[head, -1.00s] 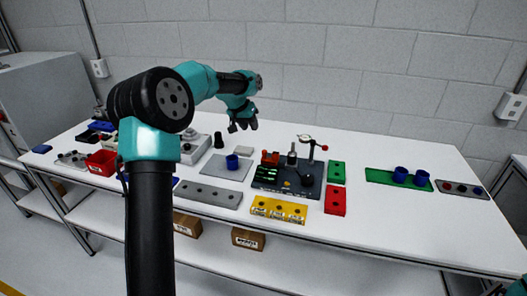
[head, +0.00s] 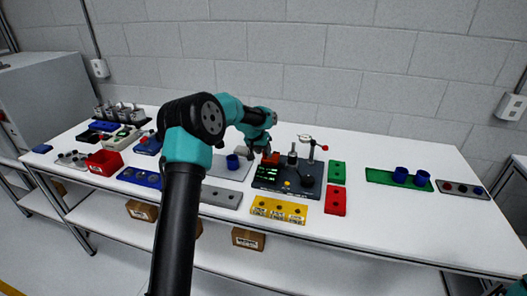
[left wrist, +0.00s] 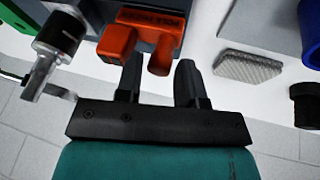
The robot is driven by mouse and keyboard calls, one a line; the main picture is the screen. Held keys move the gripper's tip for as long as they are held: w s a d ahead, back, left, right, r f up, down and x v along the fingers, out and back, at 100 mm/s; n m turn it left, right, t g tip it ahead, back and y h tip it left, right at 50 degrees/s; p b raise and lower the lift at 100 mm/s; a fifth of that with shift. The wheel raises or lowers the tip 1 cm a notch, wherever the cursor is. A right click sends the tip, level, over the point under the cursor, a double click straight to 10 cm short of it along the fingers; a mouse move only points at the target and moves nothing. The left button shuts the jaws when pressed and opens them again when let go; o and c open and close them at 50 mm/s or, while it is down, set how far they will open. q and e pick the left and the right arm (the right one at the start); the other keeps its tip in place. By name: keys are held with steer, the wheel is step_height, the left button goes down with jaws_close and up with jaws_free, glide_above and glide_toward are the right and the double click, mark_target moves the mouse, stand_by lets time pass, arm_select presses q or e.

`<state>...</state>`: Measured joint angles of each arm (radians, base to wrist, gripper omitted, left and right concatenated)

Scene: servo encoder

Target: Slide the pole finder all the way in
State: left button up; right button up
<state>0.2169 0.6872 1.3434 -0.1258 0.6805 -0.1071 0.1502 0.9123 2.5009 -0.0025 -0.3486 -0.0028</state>
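The orange pole finder (head: 271,158) stands on the dark test station (head: 287,178) near the middle of the table. In the left wrist view the labelled pole finder (left wrist: 150,22) has two prongs that point towards my left gripper (left wrist: 160,63). That gripper is open, one finger on each side of the right prong, with gaps showing between. Whether the pole finder is fully in cannot be told. My right gripper is out of view.
A spindle (head: 292,155) and a dial indicator (head: 311,148) stand on the station to the right of the pole finder. A blue cup (head: 233,161) on a grey plate is to the left. Yellow (head: 279,209), red (head: 335,200) and green (head: 337,171) blocks lie around the station.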

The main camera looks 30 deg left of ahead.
mark_target(272, 160)
arm_select(q)
steer(key=shift+w+f, duration=0.1)
steer(key=shift+f, duration=0.1)
jaws_close()
stand_by(0.3)
steer(key=shift+w+d, duration=0.25)
steer(key=shift+d, duration=0.65)
steer(key=shift+w+d, duration=0.2)
steer(key=shift+d, duration=0.65)
jaws_free()
steer(key=shift+d, duration=0.15)
